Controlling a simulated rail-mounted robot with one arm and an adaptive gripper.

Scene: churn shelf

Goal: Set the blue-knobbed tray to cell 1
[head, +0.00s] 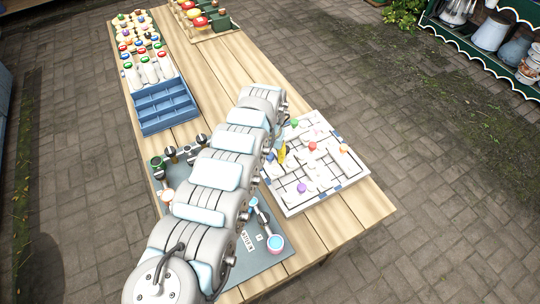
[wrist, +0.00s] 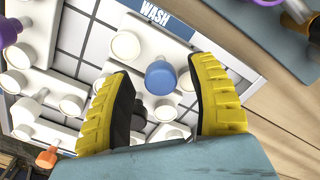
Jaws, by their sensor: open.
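The blue-knobbed tray is a white piece with a round blue knob (wrist: 161,79) on the white gridded board, seen in the wrist view. My gripper (wrist: 161,95) is open, with one yellow-and-black finger on each side of the knob and a gap to both. The knob appears beyond the fingertips; I cannot tell whether it is level with them. In the head view my gripper (head: 281,153) is over the left side of the board (head: 293,208), and my arm hides part of that side. I cannot make out a cell 1 marking.
Other white trays crowd the board, with purple (head: 301,187), red (head: 312,146), orange (head: 343,148) and green (head: 294,122) knobs. The wrist view shows a blue WASH label (wrist: 155,13) on the board's edge. A blue compartment rack (head: 165,104) stands further back left.

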